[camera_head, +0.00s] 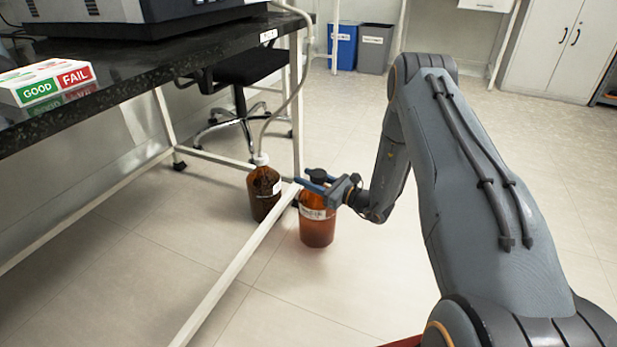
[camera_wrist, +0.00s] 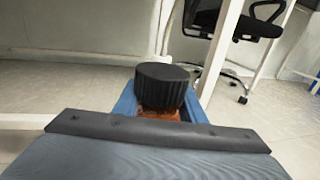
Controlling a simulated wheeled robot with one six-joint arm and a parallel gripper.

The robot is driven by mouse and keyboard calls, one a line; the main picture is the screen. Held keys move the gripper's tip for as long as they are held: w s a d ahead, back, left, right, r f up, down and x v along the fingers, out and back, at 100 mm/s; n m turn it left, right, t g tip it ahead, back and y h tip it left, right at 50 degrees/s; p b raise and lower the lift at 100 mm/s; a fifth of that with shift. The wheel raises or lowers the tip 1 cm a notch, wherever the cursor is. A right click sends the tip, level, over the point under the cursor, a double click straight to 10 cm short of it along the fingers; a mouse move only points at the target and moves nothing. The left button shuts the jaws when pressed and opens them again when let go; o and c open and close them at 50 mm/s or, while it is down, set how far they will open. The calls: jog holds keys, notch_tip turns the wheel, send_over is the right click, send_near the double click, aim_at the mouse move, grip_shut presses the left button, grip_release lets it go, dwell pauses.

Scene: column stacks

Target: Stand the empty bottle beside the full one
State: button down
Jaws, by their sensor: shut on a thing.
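A clear orange-brown bottle (camera_head: 317,230) with a black cap and a white label is upright in my gripper (camera_head: 308,180). It looks lighter than the other bottle; its fill is hard to read. The gripper's blue fingers are shut around its upper part. In the wrist view the black cap (camera_wrist: 162,86) sits between the fingers. I cannot tell whether its base touches the floor. A dark brown bottle (camera_head: 262,200) with a white cap and a tube stands on the floor to its left, behind the bench's white lower rail. The two bottles are apart.
The bench's white lower rail (camera_head: 232,270) runs diagonally close by the held bottle, and a white leg (camera_head: 296,110) rises between the bottles. A tube (camera_head: 290,105) hangs down to the dark bottle. A black chair (camera_head: 250,66) stands behind. Floor at front right is clear.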

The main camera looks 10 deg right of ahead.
aim_at(318, 207)
jog(key=shift+f+b, duration=0.9)
jog(key=shift+f, duration=1.05)
jog(key=c, duration=1.1)
grip_release()
jog(key=shift+f, duration=0.1)
jog(key=p+v, duration=0.4)
jog(key=v, duration=0.8)
